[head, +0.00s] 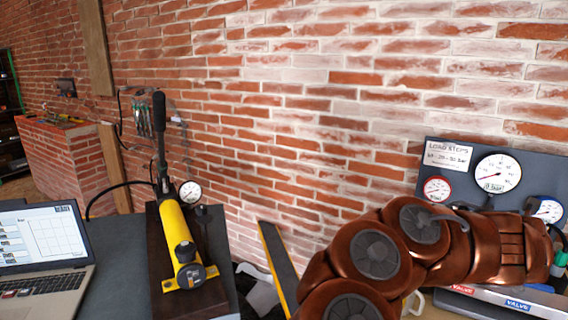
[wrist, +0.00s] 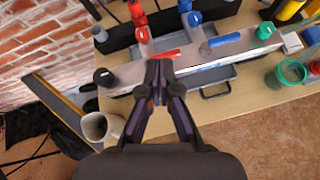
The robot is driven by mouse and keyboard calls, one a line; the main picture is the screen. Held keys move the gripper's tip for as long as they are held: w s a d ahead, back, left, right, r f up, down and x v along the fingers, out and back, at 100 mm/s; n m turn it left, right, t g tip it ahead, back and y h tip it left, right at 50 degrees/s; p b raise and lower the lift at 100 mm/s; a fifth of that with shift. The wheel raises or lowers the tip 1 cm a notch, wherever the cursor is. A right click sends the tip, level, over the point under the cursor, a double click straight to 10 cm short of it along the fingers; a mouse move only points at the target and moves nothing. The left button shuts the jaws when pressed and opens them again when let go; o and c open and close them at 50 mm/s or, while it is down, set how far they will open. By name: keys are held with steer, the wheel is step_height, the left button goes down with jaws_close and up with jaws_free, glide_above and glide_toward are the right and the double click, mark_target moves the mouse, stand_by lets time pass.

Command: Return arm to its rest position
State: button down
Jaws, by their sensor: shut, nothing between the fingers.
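My arm (head: 415,250), copper-brown with dark joint caps, reaches across the lower right of the head view towards the gauge panel. My gripper (wrist: 160,84) shows in the wrist view with its dark fingers together and nothing between them. It is over the front of a wooden bench (wrist: 180,118), close to a red lever on a grey valve manifold (wrist: 130,74). I cannot tell whether the fingertips touch the lever. The gripper is not clearly visible in the head view.
A blue-grey gauge panel (head: 455,185) stands behind the arm. A beige mug (wrist: 100,127) is left of the gripper, a green cup (wrist: 287,72) to the right. A yellow hand pump (head: 180,240) and a laptop (head: 42,250) sit on the left table. A brick wall (head: 300,110) runs behind.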

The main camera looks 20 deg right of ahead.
steer(key=w+a+r+m+h+p, duration=0.15)
steer(key=a+r+m+h, duration=0.25)
steer(key=r+m, duration=0.75)
steer(key=s+a+f+m+g+y+p, duration=0.2)
steer(key=s+a+f+m+y, duration=0.25)
steer(key=a, duration=0.65)
steer(key=s+a+f+m+g+y+p, duration=0.25)
steer(key=a+f+m, duration=0.4)
steer(key=a, duration=0.35)
steer(key=s+a+f+g+y, duration=0.2)
steer(key=s+a, duration=0.3)
steer(key=a, duration=0.5)
steer(key=s+a+f+g+y, duration=0.2)
steer(key=s+a+y, duration=0.2)
steer(key=a, duration=0.6)
steer(key=shift+s+f+m+p, duration=0.3)
steer(key=shift+s+f+m, duration=0.15)
steer(key=shift+s, duration=0.3)
steer(key=shift+d, duration=0.15)
